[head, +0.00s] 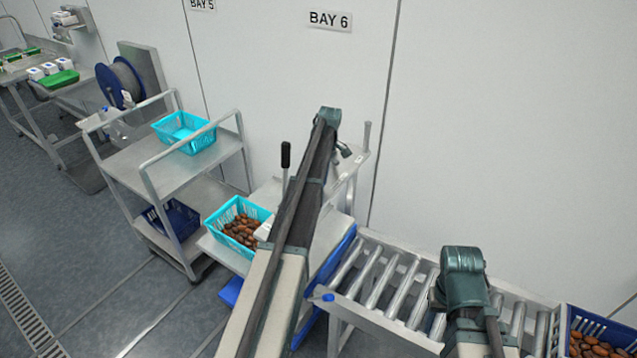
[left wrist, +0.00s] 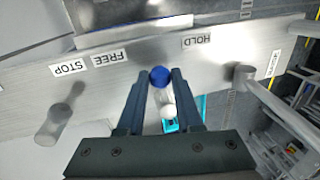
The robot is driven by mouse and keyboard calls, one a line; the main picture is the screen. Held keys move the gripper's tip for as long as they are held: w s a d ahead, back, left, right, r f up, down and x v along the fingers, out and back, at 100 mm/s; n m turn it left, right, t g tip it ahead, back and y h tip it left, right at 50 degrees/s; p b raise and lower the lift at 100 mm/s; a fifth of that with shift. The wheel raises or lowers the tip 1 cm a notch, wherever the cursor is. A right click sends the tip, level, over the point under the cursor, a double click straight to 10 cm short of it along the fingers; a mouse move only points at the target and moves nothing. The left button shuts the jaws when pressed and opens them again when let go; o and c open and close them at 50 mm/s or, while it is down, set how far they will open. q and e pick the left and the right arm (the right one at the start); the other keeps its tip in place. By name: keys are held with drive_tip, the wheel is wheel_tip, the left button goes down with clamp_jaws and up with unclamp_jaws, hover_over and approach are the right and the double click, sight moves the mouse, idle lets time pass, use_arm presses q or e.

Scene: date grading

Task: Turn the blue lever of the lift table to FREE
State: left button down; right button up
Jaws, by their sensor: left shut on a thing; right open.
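In the left wrist view the lever's round blue knob (left wrist: 160,76) sits between the fingers of my left gripper (left wrist: 160,73), which is shut on it. A pale shaft with a white end shows below the knob. The grey panel behind carries the labels STOP (left wrist: 69,68), FREE (left wrist: 109,58) and HOLD (left wrist: 197,41); the knob lies between FREE and HOLD. In the head view my left arm crosses the lift table (head: 325,235) and hides the lever. My right gripper (head: 437,301) is open over the roller conveyor, its fingers mostly hidden.
A turquoise crate of dates (head: 212,226) stands on the lift table beside my left arm. A black-topped upright handle (head: 285,158) rises close by. The roller conveyor (head: 400,325) with a blue date crate (head: 600,328) is right. A grey cart (head: 150,160) stands left; the floor lower left is clear.

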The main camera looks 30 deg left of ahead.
use_arm(q)
drive_tip(key=n, duration=0.1)
drive_tip(key=w+n, duration=0.1)
drive_tip(key=n, duration=0.1)
drive_tip(key=w+n, duration=0.1)
drive_tip(key=shift+w+a+n+h, duration=0.15)
drive_tip(key=shift+a+n+h, duration=0.15)
drive_tip(key=shift+a+h, duration=0.1)
drive_tip(key=shift+w+a+n+h, duration=0.15)
drive_tip(key=shift+w+a+n, duration=0.1)
drive_tip(key=shift+n, duration=0.55)
drive_tip(key=shift+w+a+n+h, duration=0.15)
drive_tip(key=shift+w+n, duration=0.15)
drive_tip(key=shift+n, duration=0.5)
drive_tip(key=shift+w+a+n+h, duration=0.1)
drive_tip(key=shift+w+a+n, duration=0.15)
drive_tip(key=shift+n, duration=0.55)
drive_tip(key=shift+t, duration=0.3)
drive_tip(key=c, duration=0.6)
unclamp_jaws()
drive_tip(key=shift+r, duration=0.1)
drive_tip(key=r+p, duration=0.4)
drive_tip(key=w+a+r+p, duration=0.1)
drive_tip(key=r+p, duration=0.4)
drive_tip(key=w+r+p, duration=0.1)
drive_tip(key=r+p, duration=0.3)
drive_tip(key=shift+a+r+p, duration=0.15)
drive_tip(key=shift+a+p, duration=0.15)
